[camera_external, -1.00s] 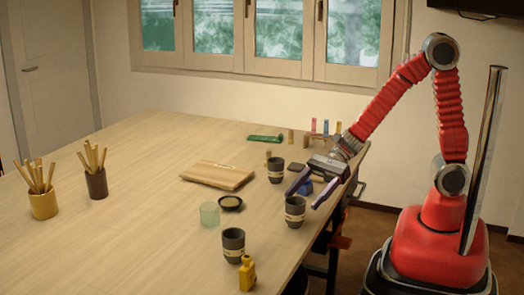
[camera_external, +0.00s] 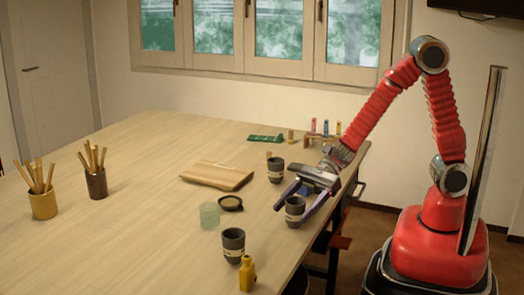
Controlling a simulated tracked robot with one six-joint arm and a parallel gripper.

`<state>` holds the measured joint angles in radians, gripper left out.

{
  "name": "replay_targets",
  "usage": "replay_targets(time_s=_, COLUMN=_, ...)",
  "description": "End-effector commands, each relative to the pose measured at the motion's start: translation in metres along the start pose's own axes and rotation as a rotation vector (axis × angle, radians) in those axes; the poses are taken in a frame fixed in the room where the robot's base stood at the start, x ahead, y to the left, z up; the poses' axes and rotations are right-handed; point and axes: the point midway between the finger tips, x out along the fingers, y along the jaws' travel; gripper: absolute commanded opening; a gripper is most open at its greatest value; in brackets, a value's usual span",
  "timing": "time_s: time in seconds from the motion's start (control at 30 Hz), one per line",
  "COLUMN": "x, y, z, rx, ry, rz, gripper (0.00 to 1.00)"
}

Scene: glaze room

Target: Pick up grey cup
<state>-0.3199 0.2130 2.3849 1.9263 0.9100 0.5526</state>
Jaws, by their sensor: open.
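Three dark grey cups with pale bands stand upright on the wooden table. One grey cup (camera_external: 294,218) is near the table's right edge. A second grey cup (camera_external: 275,172) stands farther back, and a third grey cup (camera_external: 233,247) stands nearer the front. My gripper (camera_external: 291,212) is open, its fingers reaching down to the left and right of the cup near the right edge. That cup's rim partly shows between the fingers. I cannot tell whether either finger touches it.
A yellow bottle (camera_external: 247,273) is near the front edge. A wooden board (camera_external: 217,175) lies behind. Brush pots (camera_external: 43,204) stand far left. The table's left middle is clear.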

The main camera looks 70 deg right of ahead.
Motion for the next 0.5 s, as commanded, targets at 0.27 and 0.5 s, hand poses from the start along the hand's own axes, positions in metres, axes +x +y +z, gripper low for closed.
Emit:
replay_targets(time_s=0.27, x=0.0001, y=-0.0001, z=0.0001, rx=0.000, ry=0.000, rz=0.000, gripper=0.67)
replay_targets(time_s=0.5, x=-0.0001, y=-0.0001, z=0.0001, rx=0.000, ry=0.000, rz=0.000, gripper=0.67)
